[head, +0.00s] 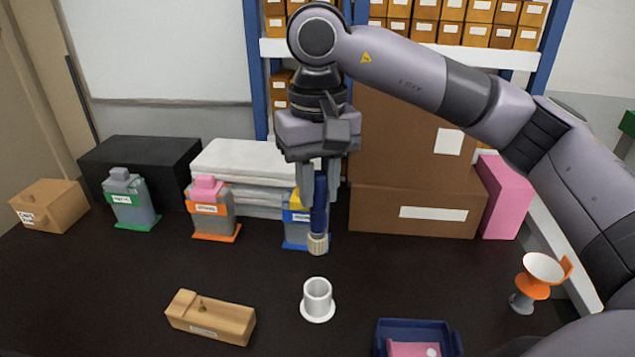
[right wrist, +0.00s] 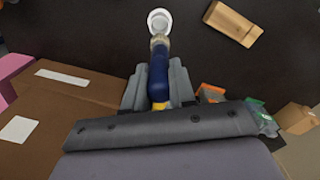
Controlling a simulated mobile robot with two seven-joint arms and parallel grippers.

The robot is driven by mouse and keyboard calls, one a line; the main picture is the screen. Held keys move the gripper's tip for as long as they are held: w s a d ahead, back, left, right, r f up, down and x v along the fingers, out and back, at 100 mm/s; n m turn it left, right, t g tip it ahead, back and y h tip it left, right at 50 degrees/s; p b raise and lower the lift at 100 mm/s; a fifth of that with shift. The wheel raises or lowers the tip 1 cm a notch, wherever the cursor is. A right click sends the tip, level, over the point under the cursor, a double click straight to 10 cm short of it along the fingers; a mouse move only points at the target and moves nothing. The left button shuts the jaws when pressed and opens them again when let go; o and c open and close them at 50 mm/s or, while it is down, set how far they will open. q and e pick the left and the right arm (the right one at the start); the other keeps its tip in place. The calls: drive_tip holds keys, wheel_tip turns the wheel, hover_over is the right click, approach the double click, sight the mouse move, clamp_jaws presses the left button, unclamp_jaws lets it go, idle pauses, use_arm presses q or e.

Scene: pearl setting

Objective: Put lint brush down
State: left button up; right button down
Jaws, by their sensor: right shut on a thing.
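The lint brush (head: 319,215) has a dark blue handle and a pale tan tip that points down. My right gripper (head: 320,178) is shut on the upper part of its handle and holds it upright in the air. A white round cup with a flanged base (head: 317,296) stands on the dark table, a little in front of and below the brush tip. In the right wrist view the brush (right wrist: 158,72) extends from between the fingers towards the white cup (right wrist: 160,20). My left gripper is not in view.
A wooden block (head: 211,317) lies left of the cup. A blue tray (head: 447,338) with a pink item is at front right. An orange and white item (head: 537,279) stands farther right. Several bottles, including a green-based one (head: 131,200), and cardboard boxes (head: 414,211) line the back.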

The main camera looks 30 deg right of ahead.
sight(317, 252)
wheel_tip(317, 252, down, 2)
drive_tip(key=shift+f+b, duration=0.1)
drive_tip(key=shift+b, duration=0.65)
wheel_tip(317, 252, down, 3)
drive_tip(key=shift+r+b, duration=0.2)
drive_tip(key=shift+b, duration=0.85)
wheel_tip(317, 252, down, 3)
drive_tip(key=b, duration=0.2)
drive_tip(key=shift+f+b, duration=0.15)
drive_tip(key=shift+b, duration=0.15)
drive_tip(key=shift+f+b, duration=0.5)
drive_tip(key=shift+f, duration=0.15)
use_arm(q)
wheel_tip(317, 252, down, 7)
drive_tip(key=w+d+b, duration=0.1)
drive_tip(key=b, duration=0.1)
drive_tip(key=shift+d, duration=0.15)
use_arm(e)
drive_tip(key=shift+f, duration=1.55)
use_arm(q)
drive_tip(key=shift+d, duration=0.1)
use_arm(e)
drive_tip(key=shift+f, duration=0.2)
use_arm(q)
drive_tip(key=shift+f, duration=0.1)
use_arm(e)
drive_tip(key=shift+f, duration=0.8)
